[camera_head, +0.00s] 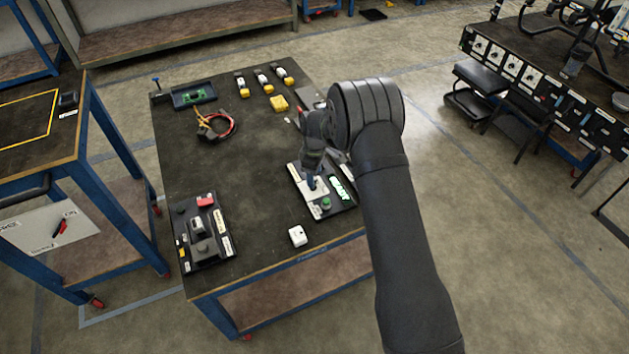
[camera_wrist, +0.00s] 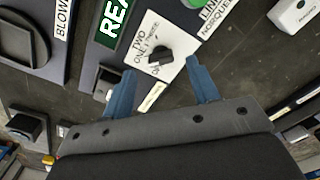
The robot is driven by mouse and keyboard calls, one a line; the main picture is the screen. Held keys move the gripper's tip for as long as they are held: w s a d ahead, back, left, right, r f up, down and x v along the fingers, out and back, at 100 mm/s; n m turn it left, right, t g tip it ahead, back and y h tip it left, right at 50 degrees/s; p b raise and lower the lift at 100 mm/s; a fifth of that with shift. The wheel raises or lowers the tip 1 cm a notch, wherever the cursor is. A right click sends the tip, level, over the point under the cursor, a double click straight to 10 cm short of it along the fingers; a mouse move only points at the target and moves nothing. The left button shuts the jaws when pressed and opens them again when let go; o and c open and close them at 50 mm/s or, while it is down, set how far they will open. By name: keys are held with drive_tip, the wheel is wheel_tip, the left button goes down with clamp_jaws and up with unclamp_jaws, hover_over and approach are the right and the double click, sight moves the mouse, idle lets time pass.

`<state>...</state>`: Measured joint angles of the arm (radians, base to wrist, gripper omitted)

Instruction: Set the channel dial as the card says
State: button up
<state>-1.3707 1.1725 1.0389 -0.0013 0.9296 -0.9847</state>
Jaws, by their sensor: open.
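The channel dial (camera_wrist: 160,55) is a small black knob on a white plate (camera_wrist: 145,35) with words around it, including "ONE" and "TWO"; its exact setting is hard to read. In the head view the white plate (camera_head: 311,187) lies on a dark panel on the table. My gripper (camera_wrist: 162,78) is open and empty, its blue fingers apart on the near side of the dial. In the head view my gripper (camera_head: 312,182) is over the plate and hides part of it. I cannot make out a readable card.
A white box (camera_head: 297,236) stands near the table's front edge. Another control panel (camera_head: 202,240) is at left. Cables (camera_head: 217,126) lie behind. The table's middle is clear.

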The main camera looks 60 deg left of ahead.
drive_tip(key=shift+f, duration=1.95)
drive_tip(key=c, duration=1)
drive_tip(key=m, duration=0.8)
drive_tip(key=shift+s+d+m, duration=0.1)
drive_tip(key=shift+s+m, duration=0.05)
drive_tip(key=shift+m, duration=0.15)
